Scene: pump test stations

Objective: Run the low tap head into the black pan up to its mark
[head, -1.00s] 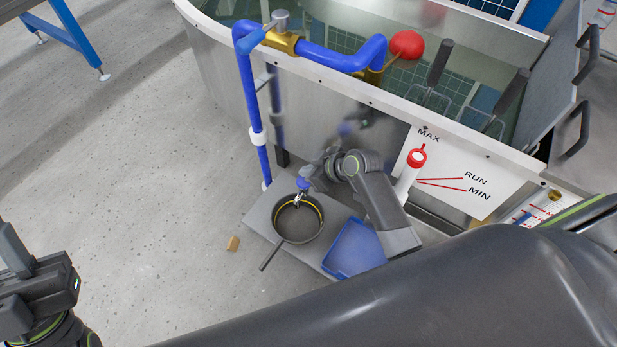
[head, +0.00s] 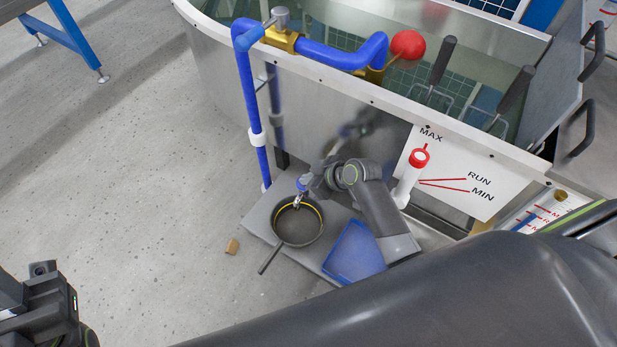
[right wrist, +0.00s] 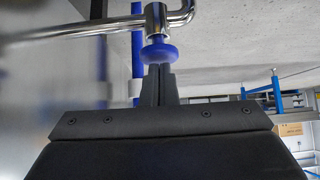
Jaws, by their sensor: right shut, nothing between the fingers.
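The black pan (head: 300,232) stands on a low grey bench by the tank, its handle toward the lower left. A yellow mark line (head: 318,208) runs around its inner wall. I cannot make out a water level in it. The low tap head has a chrome spout (head: 296,201) over the pan's far side and a blue knob (head: 302,184). The knob also shows in the right wrist view (right wrist: 157,54), under the chrome body (right wrist: 157,22). My right gripper (head: 309,182) is shut and empty, its fingertips (right wrist: 158,72) right at the knob; contact is unclear. My left gripper (head: 48,283) is at the lower left, its jaws unclear.
A blue tray (head: 355,253) sits right of the pan on the grey bench (head: 258,217). The steel tank (head: 225,75) with a blue pipe (head: 255,110) stands behind.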

